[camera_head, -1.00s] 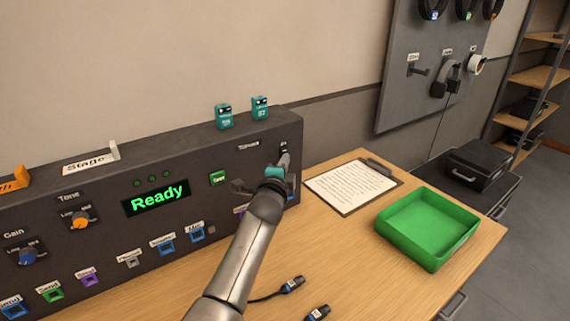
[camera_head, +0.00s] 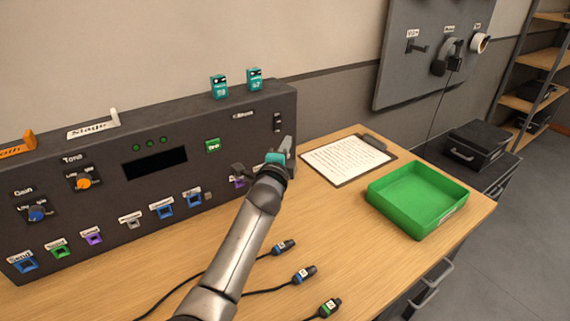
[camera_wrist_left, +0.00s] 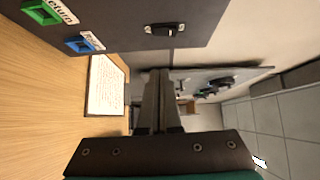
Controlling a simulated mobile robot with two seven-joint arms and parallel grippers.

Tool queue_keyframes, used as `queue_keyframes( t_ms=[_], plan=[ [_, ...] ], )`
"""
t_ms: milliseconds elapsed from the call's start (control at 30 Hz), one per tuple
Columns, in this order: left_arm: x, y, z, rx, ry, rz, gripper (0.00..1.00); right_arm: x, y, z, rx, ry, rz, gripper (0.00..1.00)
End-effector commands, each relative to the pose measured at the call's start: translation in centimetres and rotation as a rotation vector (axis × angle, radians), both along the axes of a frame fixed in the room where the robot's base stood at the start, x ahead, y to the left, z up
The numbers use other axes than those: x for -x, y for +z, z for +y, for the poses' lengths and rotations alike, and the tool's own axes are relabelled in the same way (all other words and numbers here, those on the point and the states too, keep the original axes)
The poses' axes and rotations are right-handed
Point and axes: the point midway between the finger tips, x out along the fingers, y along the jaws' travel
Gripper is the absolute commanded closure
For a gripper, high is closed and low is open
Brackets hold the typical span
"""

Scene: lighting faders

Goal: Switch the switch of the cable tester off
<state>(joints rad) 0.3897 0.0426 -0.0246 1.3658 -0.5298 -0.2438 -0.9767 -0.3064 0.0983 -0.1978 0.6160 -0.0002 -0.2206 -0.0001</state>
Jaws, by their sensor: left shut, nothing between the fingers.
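The cable tester (camera_head: 110,137) is a long dark box with knobs, coloured ports and a display (camera_head: 155,163) that is dark. Its small black switch (camera_head: 277,122) sits at the upper right of the front face and also shows at the top of the left wrist view (camera_wrist_left: 161,30). My left gripper (camera_head: 286,148) is shut and empty, just below the switch and apart from it in the wrist view. The arm hides part of the tester's lower right front. My right gripper is not in view.
A clipboard (camera_head: 346,158) and a green tray (camera_head: 417,200) lie on the wooden table to the right. Several cable plugs (camera_head: 304,274) lie in front of the tester. Two teal boxes (camera_head: 219,86) stand on its top. A grey tool board (camera_head: 430,60) hangs behind.

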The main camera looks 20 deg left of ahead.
Motion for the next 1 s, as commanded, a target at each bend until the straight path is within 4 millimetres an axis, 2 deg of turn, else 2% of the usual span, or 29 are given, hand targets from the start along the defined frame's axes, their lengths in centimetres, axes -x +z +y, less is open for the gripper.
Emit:
queue_keyframes(
  t_ms=[67, 300, 500, 700, 1000],
  plan=[
    [1.3, 0.0, 0.0, -0.001, 0.003, 0.002, 1.0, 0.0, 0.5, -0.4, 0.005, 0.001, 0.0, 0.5],
    [4.9, -0.3, -0.5, 0.0, 0.001, 0.002, 1.0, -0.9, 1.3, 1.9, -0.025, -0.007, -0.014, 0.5],
    [7.0, -0.4, -0.7, -0.001, 0.002, 0.002, 1.0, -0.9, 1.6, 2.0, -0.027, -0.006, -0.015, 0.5],
    [7.8, -0.5, -0.8, 0.0, 0.002, 0.001, 1.0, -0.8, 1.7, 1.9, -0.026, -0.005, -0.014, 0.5],
    [7.8, -0.5, -0.9, 0.0, 0.002, 0.0, 1.0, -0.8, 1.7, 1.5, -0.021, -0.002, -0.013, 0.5]
  ],
)
